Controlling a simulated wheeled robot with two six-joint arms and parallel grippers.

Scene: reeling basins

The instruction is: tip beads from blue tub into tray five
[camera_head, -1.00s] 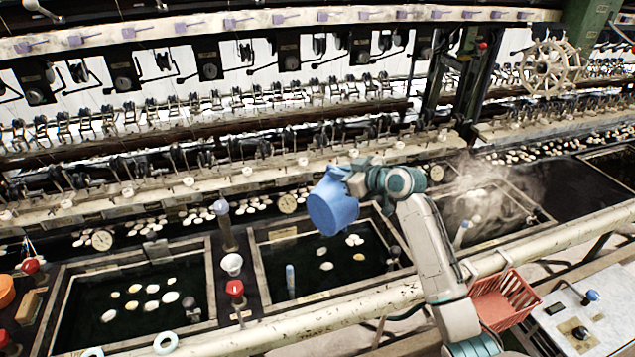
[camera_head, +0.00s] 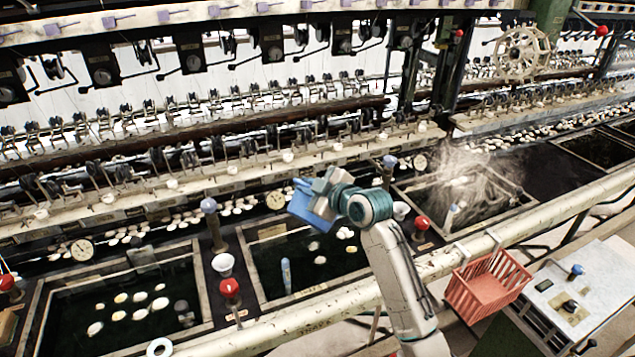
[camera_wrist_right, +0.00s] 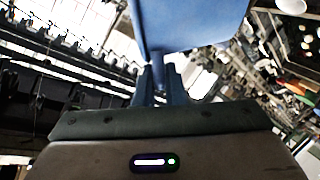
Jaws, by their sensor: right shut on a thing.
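The blue tub (camera_head: 306,208) is tilted in the jaws of my right gripper (camera_head: 324,188), above the far part of the middle basin. In the right wrist view, the tub (camera_wrist_right: 190,22) fills the top, with the gripper fingers (camera_wrist_right: 160,82) shut on it. The inside of the tub is hidden in both views, and I see no beads. No tray can be made out as tray five. My left gripper is not in view.
The middle basin (camera_head: 262,291) and left basin (camera_head: 37,318) hold dark water with pale cocoons. Steam rises over the right basin (camera_head: 512,208). Red-topped knobs (camera_head: 230,288) and a white cup (camera_head: 223,264) stand between basins. A long pipe rail (camera_head: 280,328) and a red crate (camera_head: 487,284) lie nearer.

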